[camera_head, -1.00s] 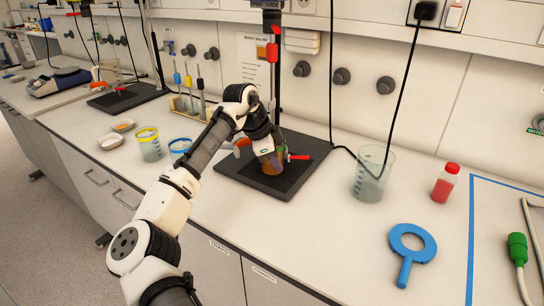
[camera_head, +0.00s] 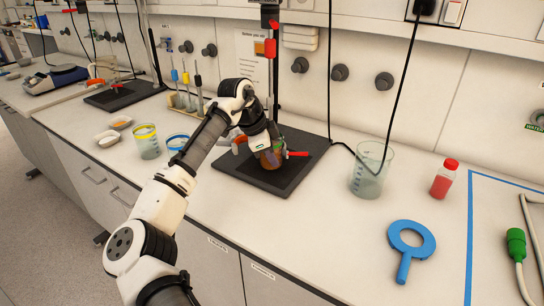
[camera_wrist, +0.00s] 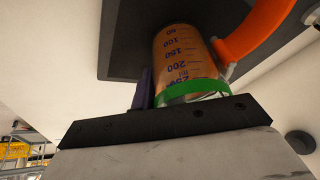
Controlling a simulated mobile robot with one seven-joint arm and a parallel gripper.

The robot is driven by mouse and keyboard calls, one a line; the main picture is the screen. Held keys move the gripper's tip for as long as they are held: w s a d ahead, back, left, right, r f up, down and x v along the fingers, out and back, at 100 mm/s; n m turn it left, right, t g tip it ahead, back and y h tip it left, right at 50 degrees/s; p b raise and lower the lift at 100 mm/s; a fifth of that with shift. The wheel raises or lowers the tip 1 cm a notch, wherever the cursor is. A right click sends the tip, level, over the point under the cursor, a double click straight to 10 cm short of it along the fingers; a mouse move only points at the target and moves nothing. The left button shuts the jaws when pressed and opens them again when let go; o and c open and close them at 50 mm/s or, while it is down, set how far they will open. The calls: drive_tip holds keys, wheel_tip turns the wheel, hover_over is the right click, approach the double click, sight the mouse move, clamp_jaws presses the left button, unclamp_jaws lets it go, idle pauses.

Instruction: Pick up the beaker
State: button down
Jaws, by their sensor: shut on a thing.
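The beaker (camera_head: 270,158) holds orange-brown liquid and is at the black stand base in the head view. In the wrist view the beaker (camera_wrist: 186,55) shows printed volume marks and a green band near its rim. My gripper (camera_head: 264,147) reaches it from above and is shut on it. In the wrist view my gripper's fingers (camera_wrist: 187,82) lie on either side of the glass, just beyond the green band. I cannot tell whether the beaker's base touches the stand plate. The gripper hides part of its upper end in the head view.
The black stand base (camera_head: 298,172) lies under the beaker, with an orange part (camera_wrist: 262,28) close beside the glass. A clear beaker (camera_head: 370,172), a red-capped bottle (camera_head: 443,180) and a blue ring (camera_head: 410,240) are to the right. A yellow-rimmed beaker (camera_head: 147,143) is to the left.

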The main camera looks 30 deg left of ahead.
drive_tip(key=shift+s+d+r, duration=0.2)
drive_tip(key=shift+s+r, duration=0.25)
drive_tip(key=shift+r, duration=0.1)
drive_tip(key=s+a+r+b, duration=0.1)
drive_tip(key=s+r+b, duration=0.2)
drive_tip(key=s, duration=0.9)
drive_tip(key=shift+r, duration=1.7)
